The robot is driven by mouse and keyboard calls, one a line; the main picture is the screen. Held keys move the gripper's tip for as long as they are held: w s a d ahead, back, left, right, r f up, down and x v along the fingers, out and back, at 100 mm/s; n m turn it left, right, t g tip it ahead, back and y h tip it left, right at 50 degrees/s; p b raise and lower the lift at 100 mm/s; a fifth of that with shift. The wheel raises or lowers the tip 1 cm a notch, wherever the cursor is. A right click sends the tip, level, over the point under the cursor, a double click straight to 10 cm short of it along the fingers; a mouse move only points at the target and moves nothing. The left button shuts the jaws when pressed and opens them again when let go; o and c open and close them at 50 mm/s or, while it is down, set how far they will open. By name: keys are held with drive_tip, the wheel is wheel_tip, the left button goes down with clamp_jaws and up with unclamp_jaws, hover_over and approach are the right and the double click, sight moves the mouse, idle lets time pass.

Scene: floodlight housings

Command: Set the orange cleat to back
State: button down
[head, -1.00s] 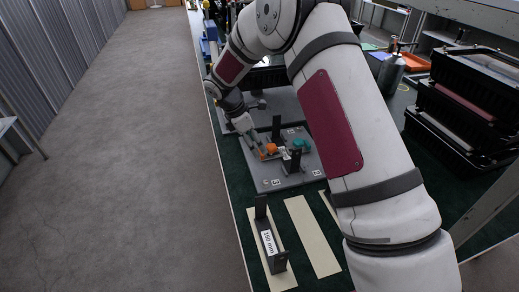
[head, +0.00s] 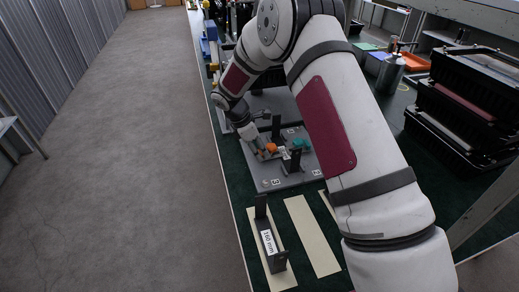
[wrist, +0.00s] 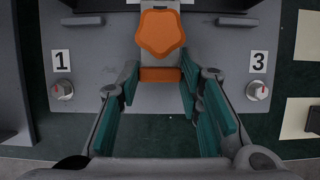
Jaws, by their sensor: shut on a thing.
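The orange cleat (wrist: 161,33) has a rounded star-shaped head in the wrist view, at the top centre. A smaller orange part (wrist: 160,75) shows just below it. My gripper (wrist: 159,82) has teal-padded fingers that reach up on both sides of this lower orange part and are shut on the cleat. The exact contact is hard to see. In the head view the orange cleat (head: 272,148) is small, on a grey plate (head: 290,179), with my gripper (head: 260,149) at its left.
In the wrist view, labels 1 (wrist: 61,61) and 3 (wrist: 259,62) stand above small knobs on both sides. Black housings (head: 465,105) are stacked at the right.

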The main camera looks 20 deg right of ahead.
sight(251, 160)
drive_tip(key=shift+a+b, duration=0.5)
drive_tip(key=shift+a, duration=0.9)
drive_tip(key=c, duration=1.1)
unclamp_jaws()
drive_tip(key=shift+a, duration=0.15)
drive_tip(key=v, duration=1.2)
drive_tip(key=shift+r, duration=0.1)
